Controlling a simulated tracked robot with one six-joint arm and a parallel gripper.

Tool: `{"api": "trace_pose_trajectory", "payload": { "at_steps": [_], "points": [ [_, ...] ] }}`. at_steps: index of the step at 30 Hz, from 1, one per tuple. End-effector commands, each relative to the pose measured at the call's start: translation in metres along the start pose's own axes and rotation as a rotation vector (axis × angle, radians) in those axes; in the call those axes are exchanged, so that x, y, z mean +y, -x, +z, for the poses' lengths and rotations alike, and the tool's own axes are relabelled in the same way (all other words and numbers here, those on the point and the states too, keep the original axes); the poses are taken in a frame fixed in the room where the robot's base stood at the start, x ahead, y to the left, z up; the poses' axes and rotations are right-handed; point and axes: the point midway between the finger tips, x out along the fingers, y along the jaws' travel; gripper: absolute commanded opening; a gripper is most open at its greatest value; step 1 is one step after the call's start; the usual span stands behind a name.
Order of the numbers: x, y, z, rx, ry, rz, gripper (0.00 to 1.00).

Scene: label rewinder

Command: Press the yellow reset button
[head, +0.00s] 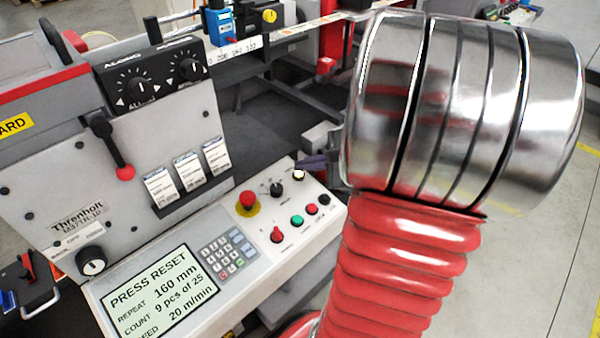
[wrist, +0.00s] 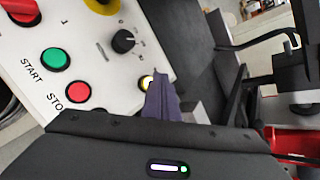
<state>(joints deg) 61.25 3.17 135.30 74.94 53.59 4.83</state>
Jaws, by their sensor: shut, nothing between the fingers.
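The yellow reset button (head: 298,174) is at the upper right corner of the control panel, with a pale, lit-looking cap. It also shows in the wrist view (wrist: 147,83), where my finger covers its right part. My gripper (head: 305,162) is shut and empty, its dark fingertips just at the button's upper right edge in the head view. In the wrist view the shut fingers (wrist: 160,80) overlap the button. I cannot tell whether they touch it or hover above it. The panel's screen (head: 160,285) reads "PRESS RESET".
A black knob (head: 276,189) sits left of the button. A red emergency stop (head: 248,201) on a yellow ring is farther left. Green start (head: 297,221), red stop (head: 311,209) and black (head: 324,200) buttons lie below. Dark machine parts stand behind the panel.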

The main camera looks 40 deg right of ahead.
Motion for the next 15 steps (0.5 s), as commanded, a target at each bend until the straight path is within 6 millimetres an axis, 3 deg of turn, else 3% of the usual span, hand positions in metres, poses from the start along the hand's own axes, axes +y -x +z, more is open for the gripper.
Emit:
{"api": "trace_pose_trajectory", "payload": {
  "at_steps": [15],
  "points": [
    [0.0035, -0.0045, -0.0029, 0.0, 0.0, 0.001, 0.0]
  ]
}}
